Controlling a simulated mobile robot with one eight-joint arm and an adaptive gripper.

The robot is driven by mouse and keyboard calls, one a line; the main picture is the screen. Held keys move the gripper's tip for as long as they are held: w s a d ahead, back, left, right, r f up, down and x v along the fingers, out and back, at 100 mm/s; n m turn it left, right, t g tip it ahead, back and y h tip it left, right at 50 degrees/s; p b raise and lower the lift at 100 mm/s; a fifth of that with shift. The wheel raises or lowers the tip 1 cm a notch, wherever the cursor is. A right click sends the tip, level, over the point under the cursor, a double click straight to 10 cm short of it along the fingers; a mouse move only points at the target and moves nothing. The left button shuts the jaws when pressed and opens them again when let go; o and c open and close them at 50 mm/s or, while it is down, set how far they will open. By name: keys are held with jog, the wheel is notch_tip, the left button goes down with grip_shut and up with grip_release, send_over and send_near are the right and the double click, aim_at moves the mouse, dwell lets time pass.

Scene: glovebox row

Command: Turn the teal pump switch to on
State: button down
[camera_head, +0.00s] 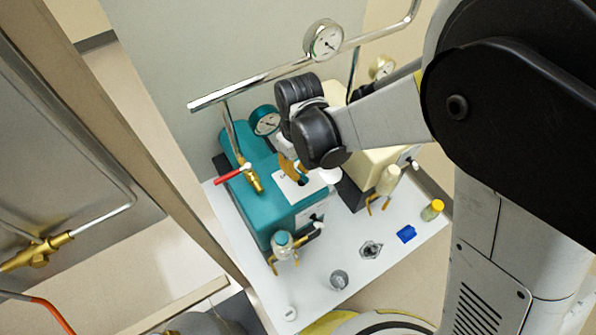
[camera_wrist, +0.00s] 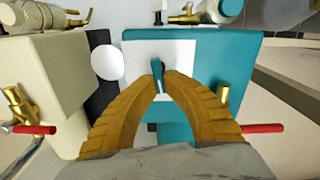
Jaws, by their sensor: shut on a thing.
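The teal pump (camera_head: 255,203) stands on a white shelf in the head view, and its top fills the middle of the wrist view (camera_wrist: 220,60). A white plate (camera_wrist: 180,60) on its top carries the switch (camera_wrist: 157,74), a small dark teal lever. My gripper (camera_wrist: 159,82) has its two tan fingers closed around the switch lever. In the head view my gripper (camera_head: 292,168) reaches down onto the pump's top, and my wrist hides much of it. The switch's markings are not readable.
A cream pump (camera_head: 368,165) stands to the right. A red-handled valve (camera_head: 240,175) and a pipe with a gauge (camera_head: 323,40) are close to my arm. A blue block (camera_head: 406,234), a yellow-capped vial (camera_head: 432,210) and a metal cup (camera_head: 339,280) are on the shelf (camera_head: 330,240).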

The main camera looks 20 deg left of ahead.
aim_at(300, 171)
jog(key=shift+w+m, duration=0.1)
jog(key=shift+m, duration=0.8)
jog(key=c, duration=1.5)
grip_release()
notch_tip(300, 171, up, 12)
jog(key=shift+d, duration=0.1)
